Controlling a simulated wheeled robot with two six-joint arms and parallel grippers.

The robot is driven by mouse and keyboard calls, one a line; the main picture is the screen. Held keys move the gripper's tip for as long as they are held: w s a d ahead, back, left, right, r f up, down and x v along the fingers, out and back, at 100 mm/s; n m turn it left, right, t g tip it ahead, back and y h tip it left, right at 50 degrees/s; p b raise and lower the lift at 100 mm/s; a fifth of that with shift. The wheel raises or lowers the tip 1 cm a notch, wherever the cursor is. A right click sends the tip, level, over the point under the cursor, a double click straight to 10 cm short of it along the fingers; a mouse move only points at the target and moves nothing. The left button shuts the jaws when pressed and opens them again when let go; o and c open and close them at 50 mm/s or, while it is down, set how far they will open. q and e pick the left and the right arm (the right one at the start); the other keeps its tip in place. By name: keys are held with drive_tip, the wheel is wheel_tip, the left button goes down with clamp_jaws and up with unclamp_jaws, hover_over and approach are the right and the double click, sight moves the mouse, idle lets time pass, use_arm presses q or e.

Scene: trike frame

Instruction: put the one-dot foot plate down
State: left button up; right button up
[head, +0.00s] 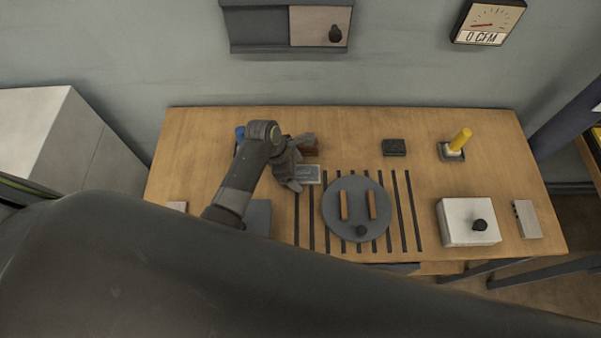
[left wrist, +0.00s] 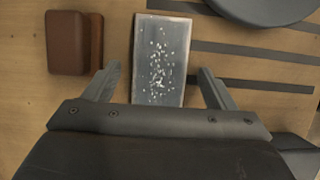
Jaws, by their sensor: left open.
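My left gripper (head: 300,173) is open, low over the table left of the round grey disc. In the left wrist view its two fingers (left wrist: 160,92) stand apart, one on each side of the near end of a grey rectangular piece with white specks (left wrist: 158,60). That piece also shows in the head view (head: 309,174). I cannot make out a single dot mark on it, so I cannot tell whether it is the one-dot foot plate. A small pale plate (head: 177,206) lies at the table's left edge; its markings are too small to read. My right gripper is not in view.
A brown block (left wrist: 68,42) stands left of the specked piece. A white box (head: 455,225), a grey block (head: 527,218) and a yellow-handled item (head: 460,140) are at right.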

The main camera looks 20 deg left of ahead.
use_arm(q)
drive_tip(key=c, duration=1.3)
drive_tip(key=shift+r, duration=0.15)
drive_tip(key=shift+c, duration=0.2)
